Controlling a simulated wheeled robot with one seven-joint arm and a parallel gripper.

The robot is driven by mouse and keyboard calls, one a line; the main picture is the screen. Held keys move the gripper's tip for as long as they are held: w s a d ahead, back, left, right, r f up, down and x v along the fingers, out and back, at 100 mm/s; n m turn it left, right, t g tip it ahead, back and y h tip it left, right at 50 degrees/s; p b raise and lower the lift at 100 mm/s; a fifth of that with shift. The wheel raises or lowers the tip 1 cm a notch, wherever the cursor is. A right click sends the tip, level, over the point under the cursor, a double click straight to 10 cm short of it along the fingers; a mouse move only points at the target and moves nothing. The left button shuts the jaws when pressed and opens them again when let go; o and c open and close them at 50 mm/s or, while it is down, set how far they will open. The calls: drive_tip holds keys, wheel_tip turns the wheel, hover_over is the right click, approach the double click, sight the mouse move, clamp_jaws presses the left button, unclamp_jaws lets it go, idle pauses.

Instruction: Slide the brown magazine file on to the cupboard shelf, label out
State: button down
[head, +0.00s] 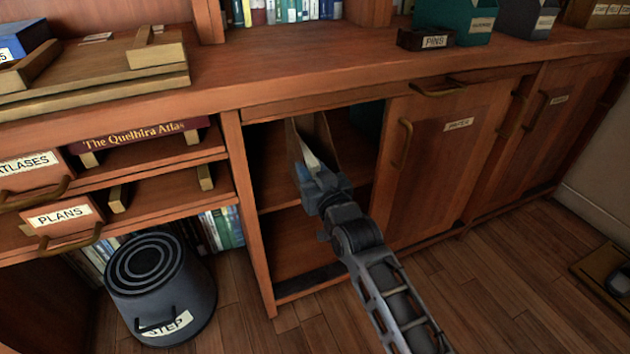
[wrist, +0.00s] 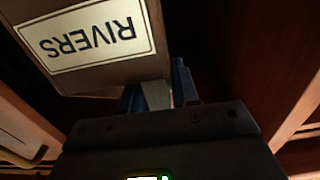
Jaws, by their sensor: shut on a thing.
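The brown magazine file (head: 321,140) is inside the open cupboard bay, above its middle shelf (head: 276,195). My gripper (head: 318,178) is shut on the near end of the file, and my arm reaches in from the front. In the wrist view the file (wrist: 100,75) shows its label "RIVERS" (wrist: 88,38), upside down in the picture, on the end facing my gripper. The gripper fingers (wrist: 157,95) meet its lower edge there. Whether the file's base touches the shelf cannot be told; my gripper hides part of it.
A dark green thing (head: 367,119) stands in the bay at the back right. The cupboard door (head: 440,165) is right of the opening, and a wooden upright (head: 247,205) bounds it on the left. A step stool (head: 160,285) stands on the floor at left.

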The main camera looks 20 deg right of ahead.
drive_tip(key=shift+w+r+b, duration=0.15)
drive_tip(key=shift+w+b, duration=2.15)
drive_tip(key=shift+w, duration=1.75)
drive_tip(key=shift+w+r+b, duration=0.1)
drive_tip(key=shift+w+b, duration=0.25)
drive_tip(key=shift+w, duration=0.35)
drive_tip(key=shift+f, duration=1.05)
